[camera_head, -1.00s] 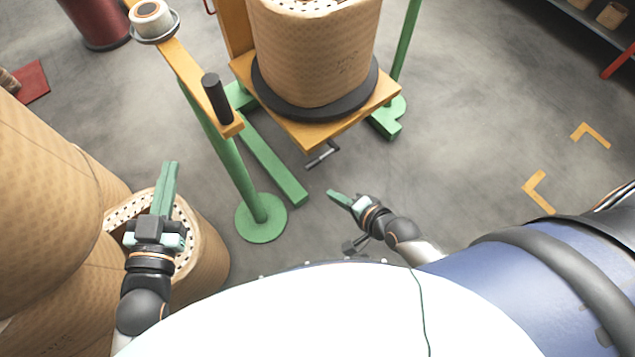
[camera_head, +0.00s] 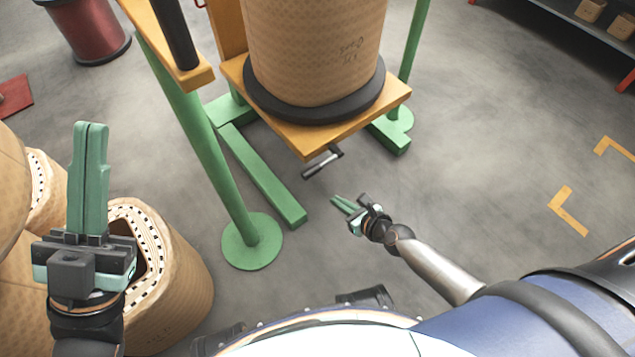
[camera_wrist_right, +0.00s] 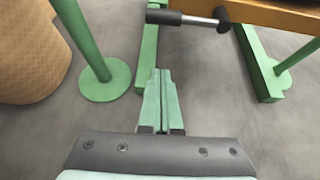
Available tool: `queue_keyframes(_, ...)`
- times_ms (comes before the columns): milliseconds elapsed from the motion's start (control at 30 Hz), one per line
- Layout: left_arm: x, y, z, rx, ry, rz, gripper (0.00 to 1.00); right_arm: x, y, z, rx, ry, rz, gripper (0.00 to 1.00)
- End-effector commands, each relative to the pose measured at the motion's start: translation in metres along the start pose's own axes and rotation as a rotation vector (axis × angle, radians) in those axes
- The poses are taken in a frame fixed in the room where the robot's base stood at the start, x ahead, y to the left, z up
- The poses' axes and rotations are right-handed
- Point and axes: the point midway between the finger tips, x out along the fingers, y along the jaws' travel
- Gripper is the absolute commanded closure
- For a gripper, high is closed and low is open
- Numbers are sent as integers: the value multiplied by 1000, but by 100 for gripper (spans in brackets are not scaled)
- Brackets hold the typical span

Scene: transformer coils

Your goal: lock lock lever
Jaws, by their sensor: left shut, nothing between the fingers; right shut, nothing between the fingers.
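The lock lever, a small metal crank with a dark grip (camera_head: 322,162), sticks out below the front edge of the orange platform (camera_head: 310,140). It also shows in the right wrist view (camera_wrist_right: 178,18), at the top centre. My right gripper (camera_head: 335,201) is shut and empty, below and slightly right of the lever in the head view, apart from it. My left gripper (camera_head: 90,130) is shut and empty at the left, above a coil.
A large coil (camera_head: 315,50) stands on the platform on a dark ring. A green post with a round foot (camera_head: 252,242) and green base legs (camera_head: 265,175) stand left of the lever. Coils (camera_head: 165,290) stand at the lower left.

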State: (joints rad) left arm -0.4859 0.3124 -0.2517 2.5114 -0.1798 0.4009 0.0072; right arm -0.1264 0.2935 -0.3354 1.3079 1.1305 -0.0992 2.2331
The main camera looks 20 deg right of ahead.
Motion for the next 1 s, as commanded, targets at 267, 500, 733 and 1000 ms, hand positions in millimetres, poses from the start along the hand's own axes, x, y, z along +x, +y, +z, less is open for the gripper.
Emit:
queue_keyframes(267,-4,2,5,2,-4,2,100,10,0,-2,-2,0,0,100)
queue_keyframes(500,-22,13,24,16,-17,10,100,57,0,-3,-5,-3,0,100)
queue_keyframes(733,-42,26,48,40,-35,25,100,106,0,-5,-5,-1,0,100)
queue_keyframes(1000,-34,24,40,32,-36,19,100,92,1,23,-3,-1,-1,100)
